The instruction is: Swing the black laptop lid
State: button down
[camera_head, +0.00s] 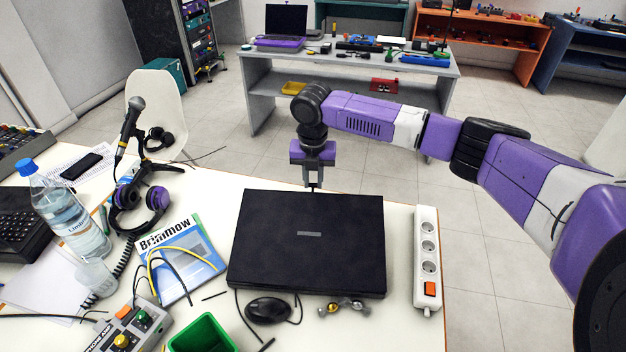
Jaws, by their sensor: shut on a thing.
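The black laptop (308,250) lies on the white table with its lid down, or nearly so. A small grey label shows in the middle of the lid. My gripper (314,186) points down at the middle of the laptop's far edge. Its narrow fingers are shut on that edge, apparently on the lid. The fingertips are small in the picture and partly hidden behind the edge, so the exact contact cannot be made out.
A white power strip (428,258) lies right of the laptop. A blue-white booklet (178,262) with cables is on the left. A black mouse (268,310), a green bin (202,336) and small metal parts sit in front. A water bottle (70,218) and headphones (138,212) stand farther left.

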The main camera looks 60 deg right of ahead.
jog(key=shift+w+d+f+b, duration=0.1)
jog(key=shift+d+f+b, duration=0.1)
jog(key=shift+f+b, duration=0.55)
jog(key=shift+w+d+f+b, duration=0.15)
jog(key=shift+f+b, duration=0.15)
jog(key=shift+f, duration=0.85)
jog(key=shift+w+d+f, duration=0.1)
jog(key=shift+d+f, duration=0.15)
jog(key=shift+f, duration=0.15)
jog(key=shift+w+d+f+b, duration=0.1)
jog(key=shift+d+f+b, duration=0.1)
jog(key=shift+f+b, duration=1.35)
jog(key=c, duration=1.2)
grip_release()
jog(key=shift+f+p, duration=0.25)
jog(key=shift+p, duration=0.15)
jog(key=shift+o, duration=0.2)
notch_tip(320, 180, up, 8)
jog(key=shift+s+a+f, duration=0.15)
jog(key=shift+s+a, duration=0.1)
jog(key=shift+a, duration=0.15)
